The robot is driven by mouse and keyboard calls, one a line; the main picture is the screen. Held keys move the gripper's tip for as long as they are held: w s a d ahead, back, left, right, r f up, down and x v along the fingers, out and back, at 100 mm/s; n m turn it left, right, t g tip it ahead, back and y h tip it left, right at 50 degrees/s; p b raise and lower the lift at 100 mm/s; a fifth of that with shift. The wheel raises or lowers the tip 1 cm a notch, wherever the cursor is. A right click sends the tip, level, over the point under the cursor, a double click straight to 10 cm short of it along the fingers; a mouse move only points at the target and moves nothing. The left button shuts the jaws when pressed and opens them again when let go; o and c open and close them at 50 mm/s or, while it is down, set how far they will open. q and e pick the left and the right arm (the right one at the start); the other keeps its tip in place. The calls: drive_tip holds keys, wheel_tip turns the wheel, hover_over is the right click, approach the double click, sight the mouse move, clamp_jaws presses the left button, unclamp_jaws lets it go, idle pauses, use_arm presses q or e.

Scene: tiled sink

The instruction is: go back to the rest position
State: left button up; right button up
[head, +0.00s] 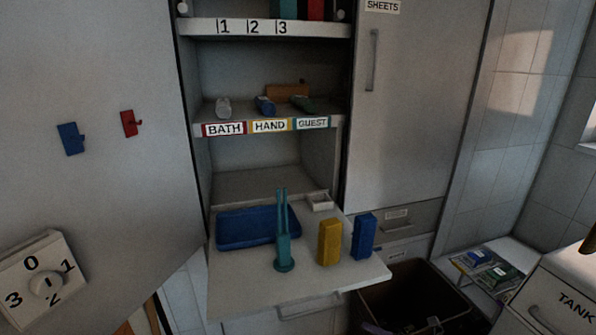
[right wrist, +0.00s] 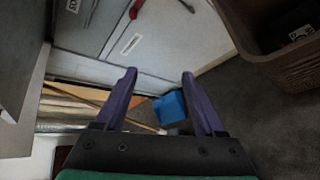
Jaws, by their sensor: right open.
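My right gripper (right wrist: 160,75) shows in the right wrist view with its two purple fingers spread apart and nothing held between them. It hangs low, over the grey floor and beside cabinet fronts. A blue block-like thing (right wrist: 170,107) lies beyond the fingers, partly hidden by the right finger. In the head view I cannot make out my right gripper for certain. My left gripper is in neither view.
A pull-out board (head: 240,291) holds a blue tray (head: 245,230), a teal two-pronged stand (head: 283,252), a yellow block (head: 329,242) and a blue block (head: 363,237). A brown bin (head: 452,285) stands right of it; the bin (right wrist: 285,65) also shows in the wrist view.

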drive_tip(key=s+d+f+m+g+h+p, duration=0.1)
drive_tip(key=s+d+f+m+h, duration=0.25)
drive_tip(key=s+f+m, duration=0.5)
drive_tip(key=s+d+f+m+g+h, duration=0.1)
drive_tip(key=s+d+f+m+h, duration=0.25)
drive_tip(key=s+f+m, duration=0.55)
use_arm(q)
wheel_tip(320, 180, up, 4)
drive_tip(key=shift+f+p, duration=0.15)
drive_tip(key=shift+p, duration=0.65)
use_arm(e)
drive_tip(key=s+a+f+m+g, duration=0.1)
drive_tip(key=s+f+m+g, duration=0.1)
drive_tip(key=s, duration=0.6)
drive_tip(key=s+f+m+g, duration=0.2)
drive_tip(key=s+f+m, duration=0.3)
drive_tip(key=s, duration=0.4)
drive_tip(key=s+a+f+m+g+h, duration=0.1)
drive_tip(key=s+f+m+g, duration=0.2)
drive_tip(key=s, duration=0.6)
drive_tip(key=shift+a+f+m, duration=0.25)
drive_tip(key=shift+a+m, duration=0.1)
drive_tip(key=shift+m, duration=0.4)
